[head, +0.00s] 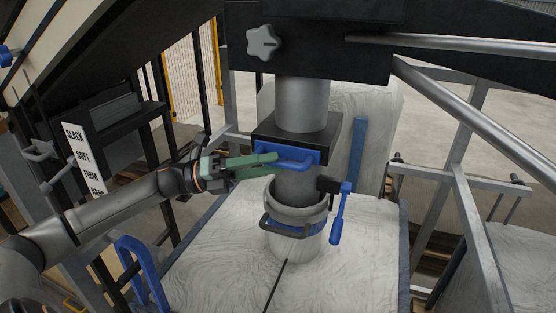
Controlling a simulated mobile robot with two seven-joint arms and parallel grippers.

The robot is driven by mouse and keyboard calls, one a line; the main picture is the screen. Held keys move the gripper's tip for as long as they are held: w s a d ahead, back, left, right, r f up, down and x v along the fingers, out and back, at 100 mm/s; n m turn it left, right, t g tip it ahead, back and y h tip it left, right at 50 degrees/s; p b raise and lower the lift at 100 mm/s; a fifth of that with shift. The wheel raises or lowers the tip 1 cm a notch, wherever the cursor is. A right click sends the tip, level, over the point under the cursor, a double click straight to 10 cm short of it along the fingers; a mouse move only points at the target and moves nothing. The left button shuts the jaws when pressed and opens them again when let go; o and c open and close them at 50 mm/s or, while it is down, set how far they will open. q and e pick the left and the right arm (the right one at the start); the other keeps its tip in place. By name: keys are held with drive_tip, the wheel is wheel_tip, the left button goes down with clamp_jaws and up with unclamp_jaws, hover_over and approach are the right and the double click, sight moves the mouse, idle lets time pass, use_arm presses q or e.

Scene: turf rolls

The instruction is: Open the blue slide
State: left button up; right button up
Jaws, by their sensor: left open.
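The blue slide (313,154) is a blue plate with a bar-like blue handle, set at the front of a black block on the grey vertical pipe (302,104). My left gripper (277,167), with green fingers, reaches in from the left. Its fingers are apart, one above the other, at the left end of the blue handle. I cannot tell whether they touch it. The fingers partly cover the slide's left side. My right gripper is not in view.
A sign with words (83,159) stands left. Metal rails (480,215) run along the right.

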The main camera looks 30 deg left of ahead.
use_arm(q)
drive_tip(key=shift+x, duration=1.2)
drive_tip(key=shift+c, duration=0.4)
clamp_jaws()
